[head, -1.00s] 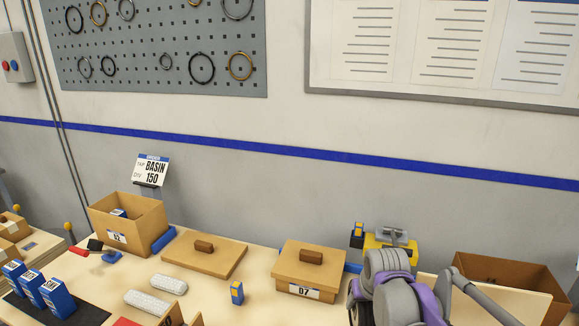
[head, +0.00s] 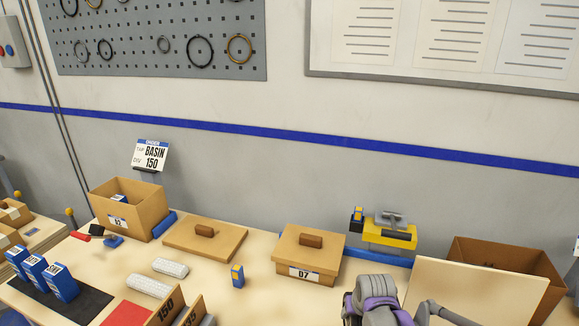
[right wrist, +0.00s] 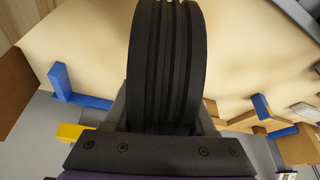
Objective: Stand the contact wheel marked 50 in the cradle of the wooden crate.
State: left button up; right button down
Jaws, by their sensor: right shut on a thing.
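A black grooved wheel (right wrist: 166,60) fills the middle of the right wrist view, seen tread-on. My right gripper (right wrist: 165,112) is shut on it, with one finger on each side. No number shows on the wheel from this side. In the head view only my right arm shows at the bottom, and the wheel is not visible there. An open brown crate (head: 540,262) stands at the far right, with a pale wooden panel (head: 475,288) in front of it. I cannot tell whether this is the wooden crate, and no cradle shows clearly. My left gripper is not in view.
Dividers, one marked 150 (head: 165,312), rise at the front. Small blue boxes (head: 60,283) stand on a dark mat. A yellow-and-grey device (head: 388,235) is behind.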

notch_tip(320, 180, up, 12)
jog(key=shift+r, duration=0.1)
notch_tip(320, 180, down, 13)
jog(key=shift+w+f, duration=0.1)
jog(key=shift+f, duration=0.4)
jog(key=shift+a, duration=0.1)
